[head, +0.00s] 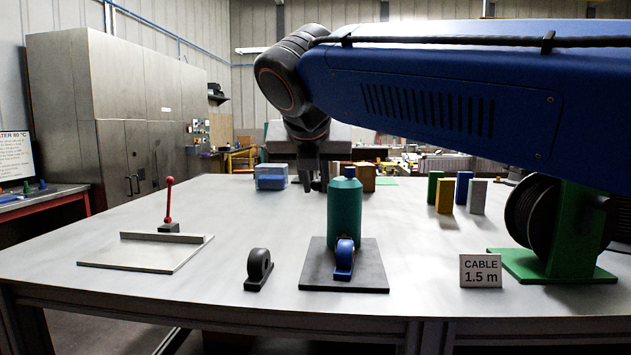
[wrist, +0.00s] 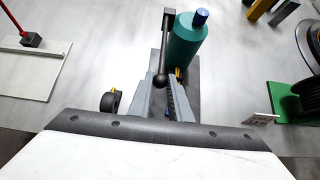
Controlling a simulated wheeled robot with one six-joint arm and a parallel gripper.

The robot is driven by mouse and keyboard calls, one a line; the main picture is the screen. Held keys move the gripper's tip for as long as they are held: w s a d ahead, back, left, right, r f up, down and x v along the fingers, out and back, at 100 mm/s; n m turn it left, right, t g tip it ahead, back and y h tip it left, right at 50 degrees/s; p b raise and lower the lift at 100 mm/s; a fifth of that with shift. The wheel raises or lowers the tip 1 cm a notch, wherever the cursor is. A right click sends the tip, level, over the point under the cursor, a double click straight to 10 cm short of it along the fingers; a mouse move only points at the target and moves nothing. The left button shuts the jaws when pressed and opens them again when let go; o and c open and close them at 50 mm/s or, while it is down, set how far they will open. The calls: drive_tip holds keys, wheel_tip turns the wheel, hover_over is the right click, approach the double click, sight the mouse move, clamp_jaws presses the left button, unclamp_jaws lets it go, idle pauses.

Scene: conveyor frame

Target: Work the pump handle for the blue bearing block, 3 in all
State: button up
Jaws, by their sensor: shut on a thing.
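The pump has a teal reservoir (head: 343,212) with a blue cap, standing on a dark base plate (head: 320,275). The blue bearing block (head: 344,262) sits at the front of that plate. In the wrist view the reservoir (wrist: 187,45) is beside the dark pump handle (wrist: 167,40), a bar ending in a round knob. My gripper (wrist: 162,84) is shut on the handle at its knob end. In the head view my gripper (head: 313,186) is left of the reservoir's top, and the handle is hard to make out there. The blue block is mostly hidden in the wrist view.
A black bearing block (head: 258,268) stands left of the pump plate. A pale plate with a red lever (head: 169,205) is further left. A cable sign (head: 480,270) and a green-stand reel (head: 535,220) are at right. Coloured blocks (head: 445,195) stand behind. The table's middle left is clear.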

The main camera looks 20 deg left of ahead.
drive_tip(key=shift+w+a+r, duration=0.1)
drive_tip(key=shift+w+r, duration=0.2)
drive_tip(key=shift+r, duration=0.75)
drive_tip(key=shift+w+a+r, duration=0.1)
drive_tip(key=shift+w+r, duration=0.15)
drive_tip(key=shift+r, duration=0.75)
drive_tip(key=shift+w+r, duration=0.3)
drive_tip(key=shift+r, duration=0.75)
drive_tip(key=shift+w+a+r, duration=0.1)
drive_tip(key=shift+w+r, duration=0.3)
drive_tip(key=shift+r, duration=0.3)
drive_tip(key=shift+w+a+r, duration=0.1)
drive_tip(key=shift+w+r, duration=0.25)
drive_tip(key=shift+r, duration=0.3)
drive_tip(key=o, duration=0.9)
drive_tip(key=v, duration=1.7)
drive_tip(key=shift+s+r, duration=0.15)
